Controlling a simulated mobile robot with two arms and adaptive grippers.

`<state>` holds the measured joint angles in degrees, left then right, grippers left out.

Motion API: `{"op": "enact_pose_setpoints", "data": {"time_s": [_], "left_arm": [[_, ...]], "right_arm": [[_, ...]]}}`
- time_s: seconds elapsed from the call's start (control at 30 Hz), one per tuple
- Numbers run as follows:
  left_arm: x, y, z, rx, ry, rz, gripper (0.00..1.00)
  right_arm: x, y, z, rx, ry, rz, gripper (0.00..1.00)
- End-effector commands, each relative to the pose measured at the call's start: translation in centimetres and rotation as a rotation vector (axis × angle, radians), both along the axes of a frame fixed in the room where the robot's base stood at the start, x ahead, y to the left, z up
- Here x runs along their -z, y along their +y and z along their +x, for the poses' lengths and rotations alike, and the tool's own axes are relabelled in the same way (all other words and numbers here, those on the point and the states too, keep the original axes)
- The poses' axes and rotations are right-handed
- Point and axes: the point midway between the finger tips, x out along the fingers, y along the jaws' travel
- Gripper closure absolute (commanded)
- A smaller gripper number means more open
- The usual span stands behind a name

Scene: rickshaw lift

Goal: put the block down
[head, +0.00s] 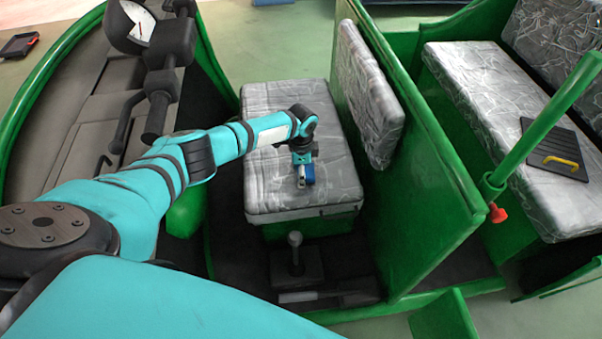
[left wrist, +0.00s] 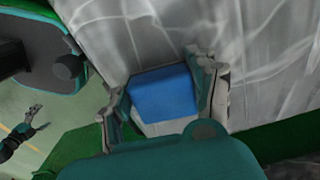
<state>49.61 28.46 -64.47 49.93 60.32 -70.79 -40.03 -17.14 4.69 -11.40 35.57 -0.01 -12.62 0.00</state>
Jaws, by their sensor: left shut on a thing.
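My left gripper (head: 303,180) is over the front grey-patterned seat (head: 270,185), pointing down. It is shut on a blue block (head: 309,174). In the left wrist view the blue block (left wrist: 163,92) sits between the two fingers, one on each side, with the seat fabric (left wrist: 140,35) behind it. The block is at or just above the seat top; I cannot tell whether it touches. My right gripper is outside the head view. It shows small in the left wrist view (left wrist: 42,117), its fingers apart and empty.
A green partition (head: 400,180) with a padded backrest (head: 368,95) stands right of the seat. A lever (head: 295,255) rises in front of the seat. The seat around the block is clear.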

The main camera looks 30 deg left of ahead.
Motion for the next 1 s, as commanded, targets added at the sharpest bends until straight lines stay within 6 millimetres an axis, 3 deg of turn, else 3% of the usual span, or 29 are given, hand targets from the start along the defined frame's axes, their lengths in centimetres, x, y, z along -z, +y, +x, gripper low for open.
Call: {"op": "enact_pose_setpoints", "data": {"time_s": [0.43,0.47,0.6,1.0], "left_arm": [[1.15,-0.02,-0.02,-0.001,0.000,0.000,0.88],[1.17,-0.01,-0.05,-0.001,0.001,0.000,0.38],[1.18,0.00,-0.06,0.000,0.001,0.000,0.20],[0.45,0.05,-0.01,0.001,0.000,0.002,0.18]], "right_arm": [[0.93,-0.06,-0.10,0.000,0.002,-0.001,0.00],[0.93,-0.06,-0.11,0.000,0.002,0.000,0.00],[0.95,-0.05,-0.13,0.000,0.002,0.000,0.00],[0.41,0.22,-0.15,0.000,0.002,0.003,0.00]]}}
